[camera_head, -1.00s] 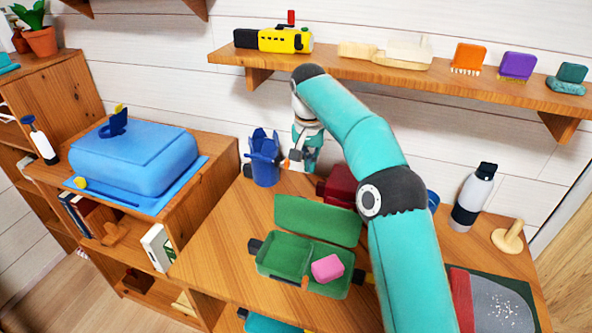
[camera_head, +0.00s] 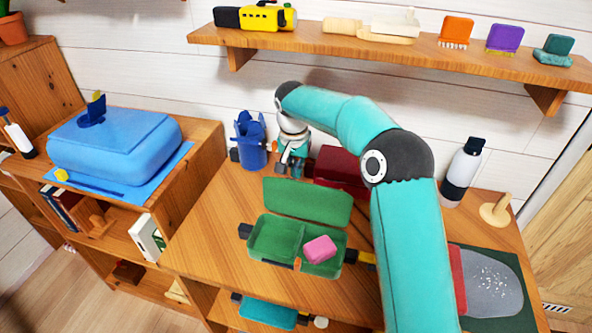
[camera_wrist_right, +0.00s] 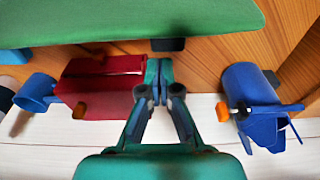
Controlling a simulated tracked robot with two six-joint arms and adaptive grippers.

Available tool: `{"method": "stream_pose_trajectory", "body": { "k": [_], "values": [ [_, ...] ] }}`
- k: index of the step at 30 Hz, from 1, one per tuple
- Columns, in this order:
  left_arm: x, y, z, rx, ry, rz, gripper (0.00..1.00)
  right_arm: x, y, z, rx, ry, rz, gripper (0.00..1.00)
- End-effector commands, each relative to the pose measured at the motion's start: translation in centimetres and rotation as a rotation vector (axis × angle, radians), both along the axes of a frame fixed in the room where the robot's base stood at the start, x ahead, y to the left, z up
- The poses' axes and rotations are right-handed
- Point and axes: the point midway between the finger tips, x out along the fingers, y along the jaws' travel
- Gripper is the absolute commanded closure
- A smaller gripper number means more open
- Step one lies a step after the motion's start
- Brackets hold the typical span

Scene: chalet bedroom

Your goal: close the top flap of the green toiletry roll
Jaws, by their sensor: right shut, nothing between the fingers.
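The green toiletry roll (camera_head: 272,240) lies open on the wooden desk, with a pink block (camera_head: 320,249) in its right part. Its top flap (camera_head: 308,202) is raised along the far side. In the right wrist view the flap (camera_wrist_right: 130,22) fills the top edge. My right gripper (camera_head: 291,172) is just behind the flap, towards the wall, apart from it. In the right wrist view its fingertips (camera_wrist_right: 160,68) are together and empty, just short of the flap's edge. My left gripper is not in view.
A blue cup (camera_head: 250,150) stands left of my right gripper and a dark red box (camera_head: 341,165) right of it. In the right wrist view a blue mug (camera_wrist_right: 38,90) stands beyond the box. A bottle (camera_head: 463,172) and a wooden stand (camera_head: 496,209) are further right. A shelf (camera_head: 390,58) hangs above.

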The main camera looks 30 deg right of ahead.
Motion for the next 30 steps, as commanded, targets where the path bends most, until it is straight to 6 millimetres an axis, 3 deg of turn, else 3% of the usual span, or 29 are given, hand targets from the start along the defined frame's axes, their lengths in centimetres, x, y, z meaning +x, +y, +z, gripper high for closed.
{"method": "stream_pose_trajectory", "body": {
  "k": [18,30],
  "values": [
    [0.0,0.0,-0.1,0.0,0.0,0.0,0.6,-0.7,0.7,0.2,-0.002,-0.002,0.0,1.0],
    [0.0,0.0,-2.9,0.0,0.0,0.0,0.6,-0.9,1.6,0.3,-0.064,-0.054,0.002,1.0]
  ]
}}
